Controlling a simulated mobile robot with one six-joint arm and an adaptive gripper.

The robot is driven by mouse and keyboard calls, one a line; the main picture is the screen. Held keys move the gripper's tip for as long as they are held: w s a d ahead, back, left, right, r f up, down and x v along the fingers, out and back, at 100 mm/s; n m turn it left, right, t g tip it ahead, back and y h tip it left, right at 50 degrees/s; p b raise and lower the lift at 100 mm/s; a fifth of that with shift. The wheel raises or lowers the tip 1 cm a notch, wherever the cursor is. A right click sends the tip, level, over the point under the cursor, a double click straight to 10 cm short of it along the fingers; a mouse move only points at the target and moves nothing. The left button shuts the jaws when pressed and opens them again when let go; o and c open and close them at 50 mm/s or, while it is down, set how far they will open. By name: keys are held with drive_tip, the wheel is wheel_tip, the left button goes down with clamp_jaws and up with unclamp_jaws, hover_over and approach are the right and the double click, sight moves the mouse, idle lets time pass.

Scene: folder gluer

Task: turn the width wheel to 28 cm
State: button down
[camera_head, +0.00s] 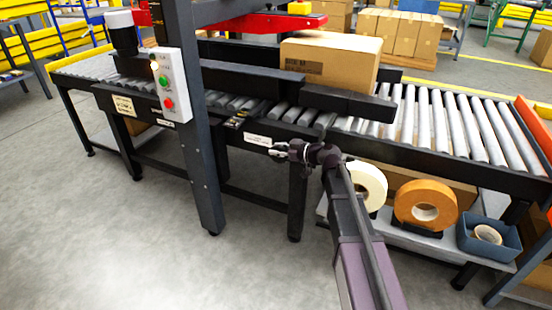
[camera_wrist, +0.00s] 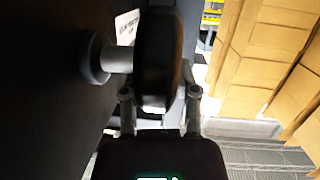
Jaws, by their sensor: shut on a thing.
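The width wheel (camera_wrist: 155,50) fills the upper middle of the wrist view as a dark, thick disc seen edge-on. A grey shaft (camera_wrist: 112,58) joins it to the dark machine side on the left. My gripper (camera_wrist: 160,105) has one finger on each side of the wheel's rim and is shut on it. In the head view my gripper (camera_head: 283,150) is at the conveyor's front rail, beside a white label (camera_head: 257,139). The wheel cannot be made out clearly there. I cannot read its width setting.
A cardboard box (camera_head: 328,68) sits on the conveyor rollers (camera_head: 440,120) between dark guides. A post with a button panel (camera_head: 168,82) stands left of my arm. Below are tape rolls (camera_head: 425,203) and a blue bin (camera_head: 488,240). The front floor is clear.

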drive_tip(key=shift+d+f+t+y+b, duration=0.15)
drive_tip(key=shift+t+y+b, duration=0.15)
drive_tip(key=shift+y+b, duration=0.6)
drive_tip(key=shift+b, duration=0.5)
drive_tip(key=shift+r, duration=0.25)
drive_tip(key=shift+c, duration=1.8)
unclamp_jaws()
drive_tip(key=shift+r+h+p, duration=0.15)
drive_tip(key=shift+h+p, duration=0.15)
drive_tip(key=shift+p, duration=0.65)
